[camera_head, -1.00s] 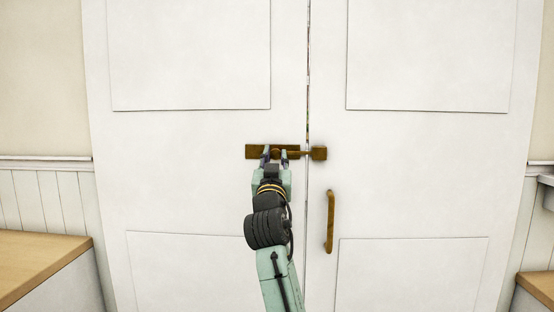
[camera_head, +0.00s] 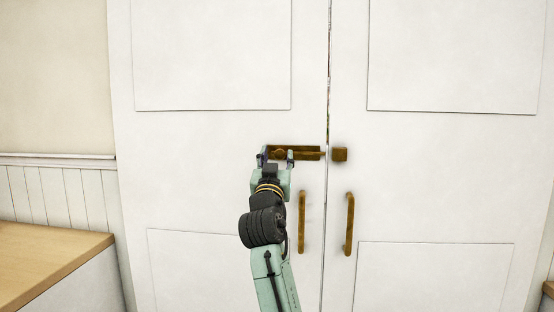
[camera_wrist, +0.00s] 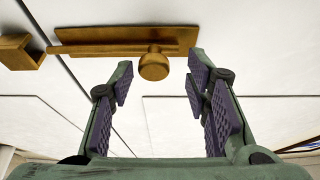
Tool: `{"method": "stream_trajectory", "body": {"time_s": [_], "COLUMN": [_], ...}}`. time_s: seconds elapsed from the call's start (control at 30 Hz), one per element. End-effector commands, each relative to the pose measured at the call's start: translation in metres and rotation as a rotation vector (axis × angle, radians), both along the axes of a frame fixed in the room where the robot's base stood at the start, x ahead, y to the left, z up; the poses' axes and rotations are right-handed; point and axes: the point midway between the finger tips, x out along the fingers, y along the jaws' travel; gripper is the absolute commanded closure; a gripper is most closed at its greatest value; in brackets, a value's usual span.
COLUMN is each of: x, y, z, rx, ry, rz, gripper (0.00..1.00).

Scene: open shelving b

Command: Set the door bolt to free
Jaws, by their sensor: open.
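The brass door bolt has a long backplate (camera_head: 309,149) on the left door and a small square keeper (camera_head: 340,154) on the right door. Its round knob (camera_head: 280,153) sits toward the plate's left end. The rod's end shows just short of the keeper, with a narrow gap in the head view. My gripper (camera_head: 276,157) is open, its fingers either side of the knob. The wrist view shows the knob (camera_wrist: 153,65) between and just beyond the fingertips (camera_wrist: 161,80), and the rod (camera_wrist: 95,49) reaching left to the keeper's near edge (camera_wrist: 20,50).
White double doors (camera_head: 215,180) stand closed, with a thin seam between them. Brass handles hang below the bolt on the left door (camera_head: 302,222) and right door (camera_head: 350,223). A wood-topped counter (camera_head: 45,255) is at the lower left.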

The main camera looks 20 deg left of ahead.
Motion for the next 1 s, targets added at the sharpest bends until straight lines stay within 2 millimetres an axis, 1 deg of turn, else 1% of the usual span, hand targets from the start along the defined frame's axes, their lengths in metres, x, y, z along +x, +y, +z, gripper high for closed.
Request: {"method": "stream_trajectory", "body": {"time_s": [0.17,0.27,0.37,0.6,0.7,0.83,1.0], "x": [0.000,-0.007,-0.020,-0.067,-0.083,-0.098,-0.106], "y": [-0.001,-0.003,-0.006,-0.019,-0.024,-0.028,-0.031], "z": [-0.001,-0.004,-0.010,-0.030,-0.037,-0.043,-0.046], "rx": [0.000,0.000,0.000,0.001,0.001,0.000,0.000], "ry": [0.001,0.001,0.001,0.001,0.001,0.000,0.001], "rz": [-0.001,-0.001,0.000,0.002,0.002,0.000,0.000], "gripper": [0.56,0.56,0.56,0.56,0.56,0.56,0.56]}}
